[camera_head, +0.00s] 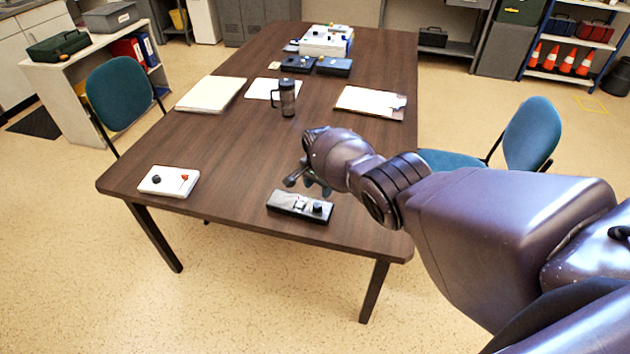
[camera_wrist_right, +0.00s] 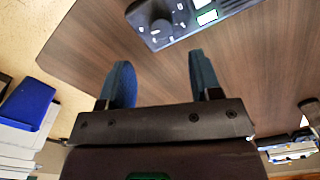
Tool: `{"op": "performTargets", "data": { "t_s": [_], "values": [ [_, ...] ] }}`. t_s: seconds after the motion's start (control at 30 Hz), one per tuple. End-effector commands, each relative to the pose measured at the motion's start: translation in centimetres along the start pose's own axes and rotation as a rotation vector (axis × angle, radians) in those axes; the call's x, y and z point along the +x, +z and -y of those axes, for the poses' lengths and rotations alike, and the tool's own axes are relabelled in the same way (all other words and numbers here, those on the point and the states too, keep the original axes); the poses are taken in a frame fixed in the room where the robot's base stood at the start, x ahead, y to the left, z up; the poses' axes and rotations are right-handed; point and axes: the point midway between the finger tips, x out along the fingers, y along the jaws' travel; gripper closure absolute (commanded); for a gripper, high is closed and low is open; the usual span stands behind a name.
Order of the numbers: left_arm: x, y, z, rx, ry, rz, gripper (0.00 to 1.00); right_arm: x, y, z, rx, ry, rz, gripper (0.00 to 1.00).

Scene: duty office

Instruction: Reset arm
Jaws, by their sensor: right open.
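My right gripper (camera_head: 308,184) hangs over the near part of the brown table (camera_head: 235,135), just above and behind a black device (camera_head: 300,205) with a knob and a small panel. In the right wrist view, its two blue-padded fingers (camera_wrist_right: 160,85) stand apart with nothing between them. The black device (camera_wrist_right: 180,20) shows there beyond the fingertips, with its round knob, light buttons and a lit green-edged screen, partly cut off by the frame. The gripper looks apart from the device. My left gripper is in neither view.
A white box (camera_head: 168,181) with a black knob and a red part sits at the near left. A dark mug (camera_head: 286,98), paper stacks (camera_head: 211,94) and more devices (camera_head: 327,40) stand farther back. Blue chairs (camera_head: 119,92) flank the table. Its middle is clear.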

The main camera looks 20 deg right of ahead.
Motion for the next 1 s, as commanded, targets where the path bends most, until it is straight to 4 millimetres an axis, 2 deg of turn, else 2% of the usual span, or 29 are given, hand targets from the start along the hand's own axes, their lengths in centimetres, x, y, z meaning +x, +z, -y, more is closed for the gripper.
{"op": "performTargets", "data": {
  "t_s": [0.33, 0.47, 0.57, 0.7, 0.8, 0.9, 1.0],
  "values": [
    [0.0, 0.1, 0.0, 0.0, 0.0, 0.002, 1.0, 0.0, -0.1, 0.2, -0.058, -0.013, -0.007, 0.42],
    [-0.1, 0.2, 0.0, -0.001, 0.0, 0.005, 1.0, -0.6, -0.8, 1.7, -0.183, -0.08, -0.061, 0.42],
    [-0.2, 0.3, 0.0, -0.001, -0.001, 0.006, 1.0, -3.2, -1.8, 4.6, -0.31, -0.185, -0.156, 0.42],
    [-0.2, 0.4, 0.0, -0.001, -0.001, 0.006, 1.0, -7.8, -2.8, 8.6, -0.462, -0.325, -0.305, 0.42],
    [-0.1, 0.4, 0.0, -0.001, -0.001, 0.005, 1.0, -11.0, -3.1, 10.8, -0.577, -0.426, -0.436, 0.42],
    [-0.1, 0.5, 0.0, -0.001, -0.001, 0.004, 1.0, -13.0, -3.1, 11.7, -0.686, -0.509, -0.571, 0.42],
    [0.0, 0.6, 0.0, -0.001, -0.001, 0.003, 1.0, -14.2, -2.8, 11.4, -0.777, -0.574, -0.699, 0.42]
  ]
}}
